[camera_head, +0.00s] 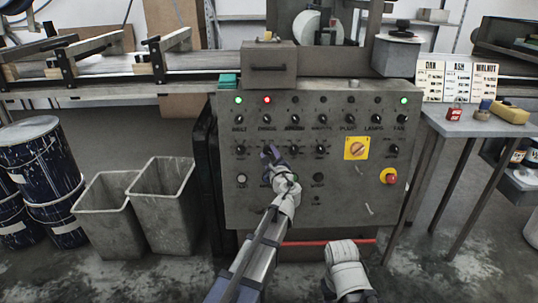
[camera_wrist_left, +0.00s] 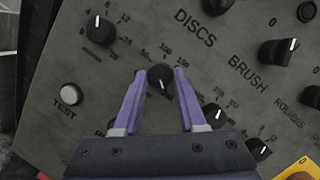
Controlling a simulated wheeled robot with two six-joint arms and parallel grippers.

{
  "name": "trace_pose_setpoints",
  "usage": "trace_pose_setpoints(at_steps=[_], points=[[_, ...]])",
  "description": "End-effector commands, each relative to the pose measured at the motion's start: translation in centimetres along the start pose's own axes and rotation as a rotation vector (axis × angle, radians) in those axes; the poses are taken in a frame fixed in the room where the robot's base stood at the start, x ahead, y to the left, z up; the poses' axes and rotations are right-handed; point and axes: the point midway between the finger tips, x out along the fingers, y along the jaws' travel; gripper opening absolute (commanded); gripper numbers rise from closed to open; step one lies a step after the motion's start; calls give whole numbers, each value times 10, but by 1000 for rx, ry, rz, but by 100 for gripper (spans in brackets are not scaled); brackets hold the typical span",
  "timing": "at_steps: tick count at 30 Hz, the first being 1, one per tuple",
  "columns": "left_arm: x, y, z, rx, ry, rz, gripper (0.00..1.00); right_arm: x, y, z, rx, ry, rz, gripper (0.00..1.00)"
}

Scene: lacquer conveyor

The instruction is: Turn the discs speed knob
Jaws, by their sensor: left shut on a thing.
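The discs speed knob (camera_wrist_left: 161,77) is a small round black knob with a white pointer line, on the grey panel below the DISCS label (camera_wrist_left: 195,27). In the left wrist view its pointer points down and slightly right, and numbers stand around it. My left gripper (camera_wrist_left: 161,79) has its two purple fingers shut on this knob, one on each side. In the head view the left gripper (camera_head: 270,153) covers the knob on the panel (camera_head: 340,205). Part of my right arm shows at the bottom; its gripper is out of view.
Close by are the belt knob (camera_wrist_left: 101,29), the TEST button (camera_wrist_left: 70,94) and the brush switch (camera_wrist_left: 278,52). A yellow-plated rotary switch (camera_head: 357,148) and a red stop button (camera_head: 389,176) sit to the right. Grey bins (camera_head: 163,205) stand left of the panel.

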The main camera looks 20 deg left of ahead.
Motion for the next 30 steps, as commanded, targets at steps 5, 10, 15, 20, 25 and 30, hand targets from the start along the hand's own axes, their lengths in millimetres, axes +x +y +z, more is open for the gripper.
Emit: trace_pose_setpoints(at_steps=[5, 10, 15, 20, 25, 30], points=[[0, 0, 0, -4, 0, 2, 0, 0, 0, 0, 0, 0, 0, 50], [0, -1, 1, -42, 3, 14, 0, -4, 0, 0, -1, 0, 0, 50], [0, -2, 2, -136, 9, 42, 0, -11, 1, 1, -2, 0, 0, 50], [0, -4, 3, -266, 18, 82, 0, -21, 2, 1, -4, 0, 0, 50], [0, -4, 4, -414, 26, 127, 0, -31, 3, 2, -4, 0, 1, 50], [0, -4, 4, -550, 35, 168, 0, -40, 4, 2, -2, -1, 2, 50]])
